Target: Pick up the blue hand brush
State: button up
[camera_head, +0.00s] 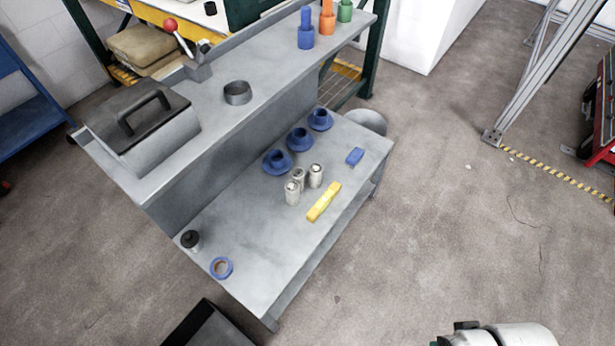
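A small blue block-shaped object (355,156) lies at the far right end of the lower bench top. It may be the blue hand brush, but it is too small for me to make out bristles or a handle. Nothing touches it, and a clear gap separates it from the yellow object to its lower left. A white rounded part, probably of my own arm, shows at the bottom right edge. No gripper fingers are in view.
The grey lower bench (262,250) also holds several metal cans (292,193), a yellow object (324,202), blue round parts (277,162), a blue ring (221,267) and a black-topped item (190,240). A raised shelf (205,100) stands behind.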

aim_at(355, 156)
jog(key=i+z, duration=0.15)
jog(key=i, duration=0.3)
jog(key=i+j+z, duration=0.15)
jog(key=i, duration=0.3)
jog(key=i+j+z, duration=0.15)
jog(key=i, duration=0.25)
jog(key=i+j+z, duration=0.1)
jog(key=i+j, duration=0.15)
jog(key=i, duration=0.2)
